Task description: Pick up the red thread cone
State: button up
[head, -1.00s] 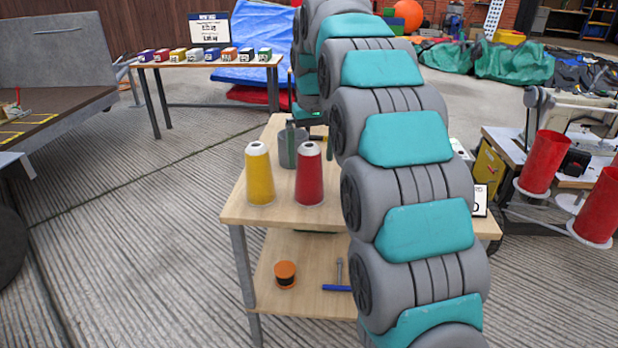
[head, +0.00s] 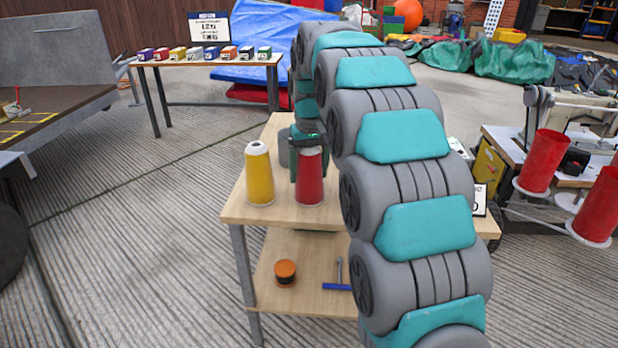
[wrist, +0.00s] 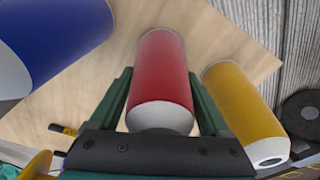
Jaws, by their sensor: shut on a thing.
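The red thread cone (head: 309,180) stands upright on the wooden table (head: 235,213), to the right of a yellow thread cone (head: 259,175). My gripper (head: 308,157) is at it from the far side. In the wrist view the red cone (wrist: 163,75) sits between the two dark green fingers of my gripper (wrist: 161,92), which are shut on it. The yellow cone (wrist: 243,105) is just outside the right finger there. The cone's base appears to rest on the tabletop; I see no lift.
A blue cone (wrist: 55,35) shows at the wrist view's upper left; my arm hides it in the head view. The lower shelf holds an orange-topped spool (head: 286,272) and a blue-handled tool (head: 338,286).

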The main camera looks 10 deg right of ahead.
jog(key=c, duration=0.9)
jog(key=shift+r, duration=0.1)
